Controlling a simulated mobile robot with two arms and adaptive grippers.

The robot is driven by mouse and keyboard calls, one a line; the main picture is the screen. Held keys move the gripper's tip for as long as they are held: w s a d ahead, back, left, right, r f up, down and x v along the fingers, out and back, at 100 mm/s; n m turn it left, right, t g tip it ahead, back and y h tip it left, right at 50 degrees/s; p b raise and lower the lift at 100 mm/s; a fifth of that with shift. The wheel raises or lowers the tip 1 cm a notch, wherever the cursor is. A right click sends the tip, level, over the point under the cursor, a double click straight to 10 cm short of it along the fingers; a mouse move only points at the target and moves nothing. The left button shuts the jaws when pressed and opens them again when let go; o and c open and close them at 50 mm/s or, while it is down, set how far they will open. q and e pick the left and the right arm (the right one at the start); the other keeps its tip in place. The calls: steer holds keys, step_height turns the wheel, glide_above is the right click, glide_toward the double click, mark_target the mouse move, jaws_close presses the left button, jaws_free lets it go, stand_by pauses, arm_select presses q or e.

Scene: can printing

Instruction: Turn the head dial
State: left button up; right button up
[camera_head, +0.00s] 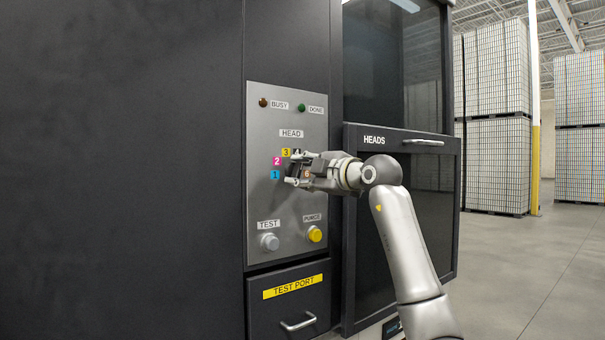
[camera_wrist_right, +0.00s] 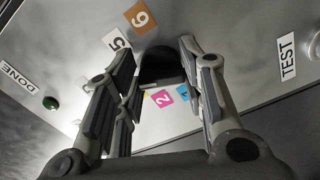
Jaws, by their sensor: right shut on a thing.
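The grey control panel (camera_head: 289,215) carries the HEAD label (camera_head: 291,133) above the head dial. Around the dial are coloured number tags, with yellow 3 (camera_head: 286,153), magenta 2 (camera_head: 277,161), blue 1 (camera_head: 275,174) and orange 6 (camera_head: 307,174) showing. My right gripper (camera_head: 297,170) is at the dial, shut on it, and hides most of it in the head view. In the right wrist view, the dark head dial (camera_wrist_right: 158,62) sits between the fingers, with tags 5 (camera_wrist_right: 118,43) and 6 beside it. The dial's pointer is not clear. My left gripper is not in view.
Below the dial are a grey TEST button (camera_head: 269,242) and a yellow PURGE button (camera_head: 314,234). A TEST PORT drawer (camera_head: 290,305) lies lower. The HEADS cabinet door (camera_head: 420,200) is just to the right. Open floor and stacked pallets (camera_head: 492,115) lie farther right.

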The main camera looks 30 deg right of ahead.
stand_by(0.3)
steer(key=o, duration=1)
steer(key=shift+d, duration=0.1)
steer(key=s, duration=0.8)
steer(key=s+d, duration=0.1)
steer(key=s, duration=0.3)
steer(key=shift+f, duration=0.1)
